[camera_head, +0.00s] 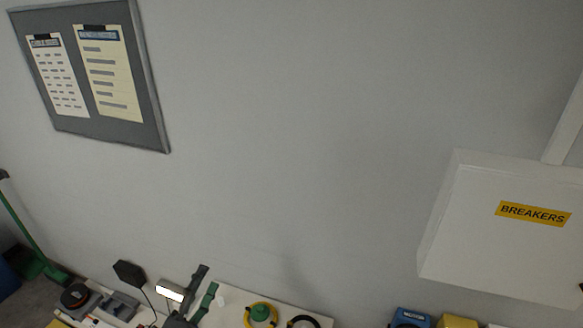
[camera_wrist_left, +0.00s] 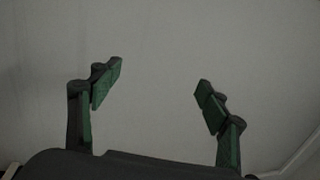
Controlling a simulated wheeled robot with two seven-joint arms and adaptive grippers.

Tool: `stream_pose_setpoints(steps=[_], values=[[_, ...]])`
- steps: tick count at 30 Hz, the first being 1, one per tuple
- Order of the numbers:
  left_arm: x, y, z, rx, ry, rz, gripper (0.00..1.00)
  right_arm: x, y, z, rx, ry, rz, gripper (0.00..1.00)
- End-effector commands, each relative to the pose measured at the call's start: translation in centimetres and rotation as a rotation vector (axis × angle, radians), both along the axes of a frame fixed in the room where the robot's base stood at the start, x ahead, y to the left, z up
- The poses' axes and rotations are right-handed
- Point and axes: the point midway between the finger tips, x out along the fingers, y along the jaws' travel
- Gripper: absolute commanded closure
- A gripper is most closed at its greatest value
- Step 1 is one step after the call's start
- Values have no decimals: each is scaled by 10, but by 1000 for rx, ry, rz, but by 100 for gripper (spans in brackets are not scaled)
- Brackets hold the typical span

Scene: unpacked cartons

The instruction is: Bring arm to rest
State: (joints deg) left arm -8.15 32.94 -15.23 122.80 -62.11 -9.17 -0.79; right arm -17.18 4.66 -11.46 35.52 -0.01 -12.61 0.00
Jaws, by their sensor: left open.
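My left gripper (camera_head: 206,279) shows at the bottom of the head view, left of centre, raised in front of the bench. Only its dark and green fingers and part of its body are in that view. In the left wrist view the same gripper (camera_wrist_left: 158,82) has its two green-padded fingers wide apart. Nothing is between them; a plain grey surface fills the background. My right gripper is in neither view.
A white breaker box (camera_head: 487,240) juts from the wall at right. A notice board (camera_head: 95,128) hangs upper left. Along the bottom are a lit lamp (camera_head: 170,293), a yellow ring (camera_head: 248,317), a blue box (camera_head: 411,318) and a yellow box (camera_head: 458,321). The middle wall is bare.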

Motion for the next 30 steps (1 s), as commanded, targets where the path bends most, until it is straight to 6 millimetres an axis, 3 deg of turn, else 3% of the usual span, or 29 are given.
stream_pose_setpoints(steps=[3,6,9,12,15,19,24,30], values=[[-6,71,-23,-282,127,219,30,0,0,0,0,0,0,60],[-22,122,-62,-486,254,390,30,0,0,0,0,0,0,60],[-47,157,-110,-659,393,543,30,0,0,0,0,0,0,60],[-81,178,-161,-811,543,682,30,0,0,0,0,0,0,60],[-122,183,-210,-942,704,805,30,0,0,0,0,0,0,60],[-172,176,-258,-1065,891,923,30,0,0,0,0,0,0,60],[-224,156,-296,-1161,1082,1019,30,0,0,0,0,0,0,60],[-274,129,-321,-1236,1272,1091,30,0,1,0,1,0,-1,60]])
